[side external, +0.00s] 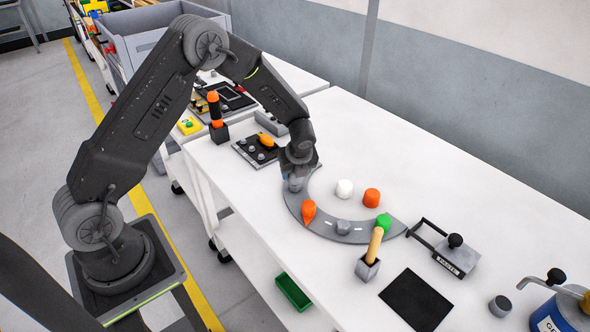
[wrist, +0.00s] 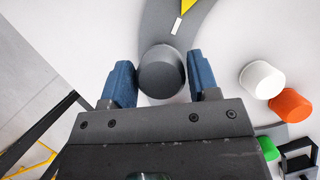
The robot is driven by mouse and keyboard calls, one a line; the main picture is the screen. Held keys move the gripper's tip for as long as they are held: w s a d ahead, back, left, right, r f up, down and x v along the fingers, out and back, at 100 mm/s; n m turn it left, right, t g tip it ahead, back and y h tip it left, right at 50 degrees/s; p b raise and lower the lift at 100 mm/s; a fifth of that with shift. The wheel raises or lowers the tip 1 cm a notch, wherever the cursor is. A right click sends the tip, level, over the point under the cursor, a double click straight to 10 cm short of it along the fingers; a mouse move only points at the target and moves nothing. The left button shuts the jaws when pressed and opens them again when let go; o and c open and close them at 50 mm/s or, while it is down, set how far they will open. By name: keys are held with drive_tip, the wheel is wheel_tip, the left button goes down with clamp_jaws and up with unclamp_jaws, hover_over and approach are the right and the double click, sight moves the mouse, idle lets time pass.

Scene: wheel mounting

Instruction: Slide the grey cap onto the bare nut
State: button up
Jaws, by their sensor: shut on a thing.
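My gripper (side external: 296,182) is low over the left end of the curved dark grey plate (side external: 322,229). In the wrist view its blue fingers (wrist: 160,84) stand on either side of the grey cap (wrist: 160,72), a short round cylinder, and are shut on it. The cap's top faces the camera and hides what is under it. In the side view the cap is hard to tell from the fingers. A small grey piece (side external: 343,226), perhaps a nut, sits on the plate right of the orange pointed piece (side external: 308,212). I cannot tell which nut is bare.
A wooden-handled tool (side external: 375,245) stands in a grey block.

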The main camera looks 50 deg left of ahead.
drive_tip(key=shift+f, duration=0.1)
drive_tip(key=shift+f, duration=0.4)
drive_tip(key=shift+f, duration=0.35)
drive_tip(key=shift+f, duration=0.35)
drive_tip(key=shift+f, duration=0.35)
drive_tip(key=shift+f, duration=0.35)
drive_tip(key=o, duration=1.1)
drive_tip(key=shift+r, duration=0.1)
